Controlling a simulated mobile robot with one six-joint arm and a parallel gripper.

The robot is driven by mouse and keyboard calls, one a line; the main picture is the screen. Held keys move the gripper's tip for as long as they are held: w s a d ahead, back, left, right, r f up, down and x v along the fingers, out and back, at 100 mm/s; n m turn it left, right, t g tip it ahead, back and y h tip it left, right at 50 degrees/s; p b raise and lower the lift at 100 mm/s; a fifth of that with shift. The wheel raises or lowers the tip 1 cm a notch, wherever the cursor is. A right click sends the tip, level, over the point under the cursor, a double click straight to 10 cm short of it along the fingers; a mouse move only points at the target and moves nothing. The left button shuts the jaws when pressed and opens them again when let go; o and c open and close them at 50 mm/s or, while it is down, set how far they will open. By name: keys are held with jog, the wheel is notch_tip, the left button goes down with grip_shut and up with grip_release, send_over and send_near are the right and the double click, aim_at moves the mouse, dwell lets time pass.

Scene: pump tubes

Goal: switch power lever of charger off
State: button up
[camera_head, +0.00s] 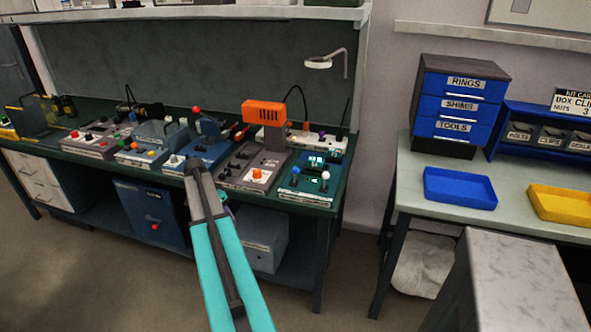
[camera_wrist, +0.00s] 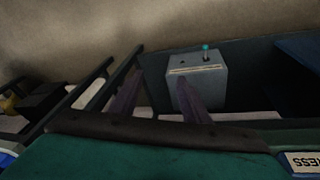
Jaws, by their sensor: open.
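A green unit (camera_head: 306,182) sits at the right end of the workbench in the head view. It has a small lit display, a lever with a blue knob (camera_head: 295,170) and a lever with a white knob (camera_head: 325,176). Its front label is too small to read surely, so I cannot tell whether it is the charger. A grey box (camera_head: 265,240) stands below the bench. A grey box with a cyan-tipped lever (camera_wrist: 205,48) shows in the wrist view. My gripper (camera_wrist: 157,88) is open and empty there, over the bench edge; its fingertips are not clear in the head view.
The green workbench (camera_head: 338,165) carries several other units, including one with an orange head (camera_head: 265,112). A side table with blue drawers (camera_head: 460,100), a blue tray (camera_head: 460,188) and a yellow tray (camera_head: 560,205) stands right. A grey block (camera_head: 515,270) stands at front right.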

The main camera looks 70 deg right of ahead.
jog(key=s+d+r+m+p, duration=0.1)
jog(key=s+d+r+m, duration=0.55)
jog(key=d+r, duration=0.7)
jog(key=m+h, duration=0.1)
jog(key=m, duration=0.1)
send_near(294, 168)
jog(key=shift+w+a+r+g+p, duration=0.2)
jog(key=shift+w+r, duration=0.05)
jog(key=shift+r, duration=0.25)
jog(key=shift+w+a+r+g+p, duration=0.2)
jog(key=shift+w+r, duration=0.05)
jog(key=shift+r, duration=0.2)
jog(key=shift+f, duration=0.15)
jog(key=shift+d+p+x, duration=0.15)
jog(key=shift+p+x, duration=0.75)
jog(key=shift+x, duration=2.5)
jog(key=shift+d+p+x, duration=0.1)
jog(key=shift+p+x, duration=0.75)
jog(key=shift+x, duration=2.55)
grip_shut()
